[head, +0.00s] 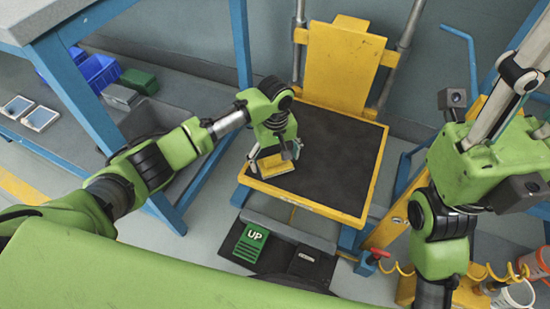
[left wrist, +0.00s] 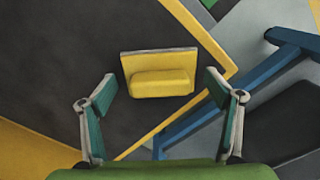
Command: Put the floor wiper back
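A small yellow block with a pale grey strip along one edge, apparently the floor wiper (head: 274,168), is over the front left part of a black-topped yellow platform (head: 340,160). It also shows in the left wrist view (left wrist: 160,80), between the fingers and apart from both. My left gripper (head: 272,155) points down over it and is open. The fingers also show in the left wrist view (left wrist: 161,95). My right gripper (head: 515,95) is raised at the right, close to the head camera; its fingertips are not clear.
A blue-legged bench (head: 75,85) stands at the left, with blue bins (head: 98,72) and a green box (head: 139,81) on its lower shelf. A green "UP" pedal (head: 251,243) is before the platform.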

